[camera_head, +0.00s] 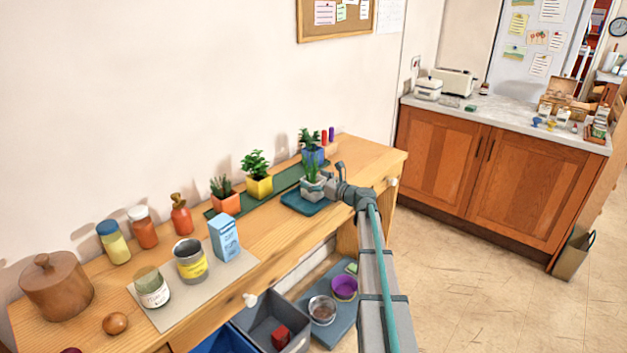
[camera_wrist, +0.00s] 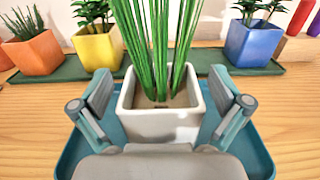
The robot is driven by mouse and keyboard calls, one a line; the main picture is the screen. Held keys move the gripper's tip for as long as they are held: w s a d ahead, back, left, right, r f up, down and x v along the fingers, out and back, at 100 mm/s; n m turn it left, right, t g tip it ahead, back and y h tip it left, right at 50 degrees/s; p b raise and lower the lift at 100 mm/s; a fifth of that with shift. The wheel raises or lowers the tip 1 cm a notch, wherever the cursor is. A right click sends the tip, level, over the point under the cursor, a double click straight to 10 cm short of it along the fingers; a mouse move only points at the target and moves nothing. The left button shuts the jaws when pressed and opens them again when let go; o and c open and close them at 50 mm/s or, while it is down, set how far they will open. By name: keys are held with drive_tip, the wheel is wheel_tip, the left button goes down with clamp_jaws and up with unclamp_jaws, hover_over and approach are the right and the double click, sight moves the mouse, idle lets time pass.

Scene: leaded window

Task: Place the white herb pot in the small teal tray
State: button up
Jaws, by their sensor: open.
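The white herb pot (camera_wrist: 165,122) holds tall green chive-like stems and stands upright within the small teal tray (camera_wrist: 262,152). In the head view the pot (camera_head: 312,187) is partly hidden by my gripper, and the tray (camera_head: 297,204) shows in front of it on the wooden bench. My gripper (camera_wrist: 161,82) is open, with one finger on each side of the pot. Small gaps seem to show between the fingers and the pot walls; contact is hard to tell. In the head view my gripper (camera_head: 329,186) reaches in from the right.
A long green tray (camera_wrist: 188,64) behind holds an orange pot (camera_head: 226,203), a yellow pot (camera_head: 258,186) and a blue pot (camera_head: 313,156), all with plants. A blue carton (camera_head: 225,237), jars and bottles stand at the left. Bins sit below the bench.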

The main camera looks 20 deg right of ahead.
drive_tip(key=b+v, duration=0.1)
drive_tip(key=v, duration=1.1)
drive_tip(key=shift+b, duration=0.4)
drive_tip(key=shift+r, duration=0.15)
